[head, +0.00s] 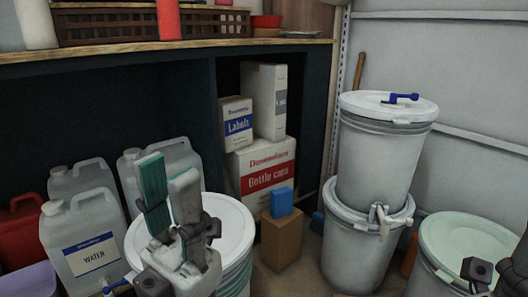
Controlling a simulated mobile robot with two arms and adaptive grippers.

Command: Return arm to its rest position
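My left gripper (168,172) points up in the lower left of the head view, in front of a white-lidded drum (232,222). Its two fingers, with teal on them, stand a little apart, and I see nothing held between them. Whether it touches the drum I cannot tell. Of my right arm, only a grey part and a dark box-shaped part show at the lower right edge, in front of a pale green-lidded drum (465,240). Its fingertips are not visible.
Two white drums stand stacked; the upper one (378,155) has a blue piece on its lid, the lower one (350,252) a tap. Several jugs (85,240) stand at left. A Bottle caps carton (265,170) and a small brown box (281,240) stand mid-view. A shelf (150,50) runs above.

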